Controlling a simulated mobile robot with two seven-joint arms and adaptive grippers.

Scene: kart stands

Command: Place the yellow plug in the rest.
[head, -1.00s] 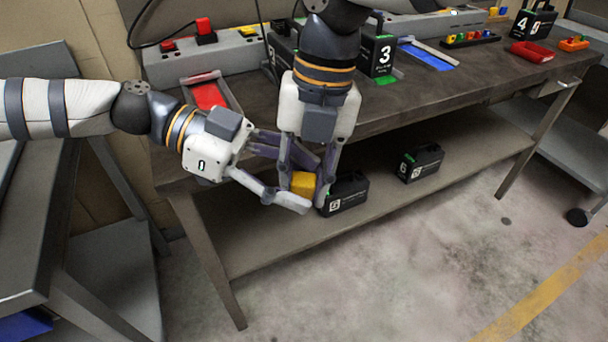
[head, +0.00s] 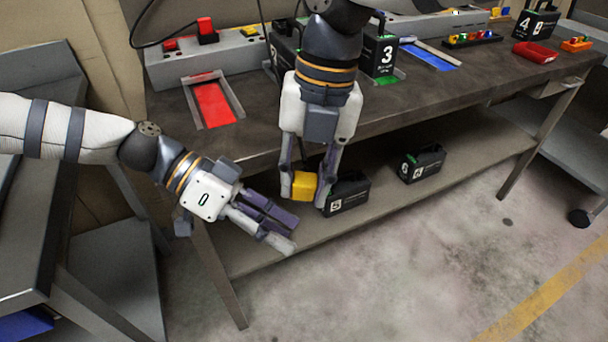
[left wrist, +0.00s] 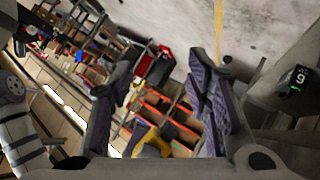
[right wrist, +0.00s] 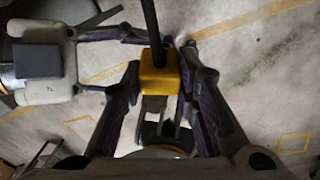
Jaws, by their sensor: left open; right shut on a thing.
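The yellow plug (head: 304,186) is between the fingertips of my right gripper (head: 307,192), which is shut on it in front of the bench edge. In the right wrist view the plug (right wrist: 160,72) is a yellow block with a dark cable or stem at its far side. My left gripper (head: 276,228) is open and empty, below and to the left of the plug, apart from it. The right wrist view shows my left gripper (right wrist: 125,62) close beside the plug. I cannot tell which fitting is the rest.
The bench (head: 270,130) carries a grey strip (head: 170,68) with a red plug (head: 206,30), a red pad (head: 214,103), a blue pad (head: 428,58) and a black case 3 (head: 380,55). Black cases (head: 347,194) (head: 422,163) stand on the lower shelf. Open floor lies in front.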

